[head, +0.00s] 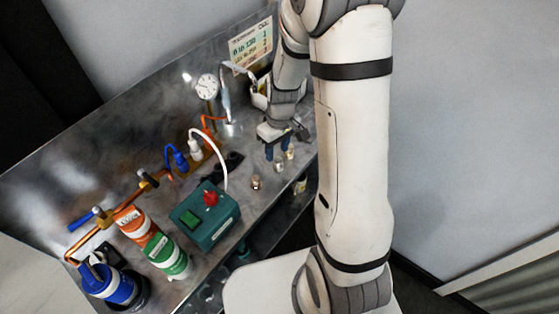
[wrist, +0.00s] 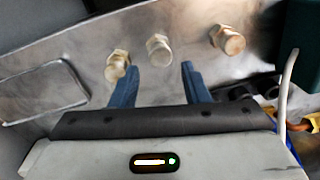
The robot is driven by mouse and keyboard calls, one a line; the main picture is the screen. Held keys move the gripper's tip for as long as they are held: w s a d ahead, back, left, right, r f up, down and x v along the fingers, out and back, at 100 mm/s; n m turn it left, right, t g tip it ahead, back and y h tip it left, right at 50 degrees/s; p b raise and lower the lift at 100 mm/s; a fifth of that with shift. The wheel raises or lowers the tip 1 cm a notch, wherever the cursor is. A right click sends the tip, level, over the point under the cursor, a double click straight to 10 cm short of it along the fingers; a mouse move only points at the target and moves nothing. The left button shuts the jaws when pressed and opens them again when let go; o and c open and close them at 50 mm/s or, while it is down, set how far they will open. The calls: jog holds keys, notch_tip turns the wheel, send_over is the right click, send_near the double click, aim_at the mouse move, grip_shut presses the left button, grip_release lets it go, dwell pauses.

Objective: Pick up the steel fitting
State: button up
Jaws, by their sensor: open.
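The steel fitting (wrist: 159,48) is the pale silver one in the middle of three small fittings on the metal bench in the wrist view. It also shows in the head view (head: 279,167), just in front of my gripper (head: 277,152). My gripper (wrist: 158,72) is open, with its two blue fingers pointing toward the fittings and nothing between them. The steel fitting lies ahead of the gap between the fingertips, apart from them as far as I can see. The left finger overlaps the lower part of the brass fitting in the wrist view.
A brass fitting (wrist: 117,65) stands to the left and a copper-coloured fitting (wrist: 227,40) to the right. A green box with a red knob (head: 205,215) stands farther left in the head view. A gauge (head: 207,87) and pipework are behind. The bench's front edge is close.

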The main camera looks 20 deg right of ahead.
aim_at(279, 159)
jog(key=shift+s+d+f+p, duration=0.1)
jog(key=shift+s+f+p, duration=0.1)
jog(key=shift+f, duration=0.6)
jog(key=shift+s+a+f+p, duration=0.1)
jog(key=shift+f+p, duration=0.05)
jog(key=shift+f, duration=0.7)
jog(key=shift+s+d+f+p, duration=0.1)
jog(key=shift+s+f+p, duration=0.1)
jog(key=shift+f, duration=0.6)
jog(key=shift+w, duration=0.1)
jog(key=c, duration=0.8)
jog(key=shift+o, duration=0.2)
jog(key=shift+r, duration=0.15)
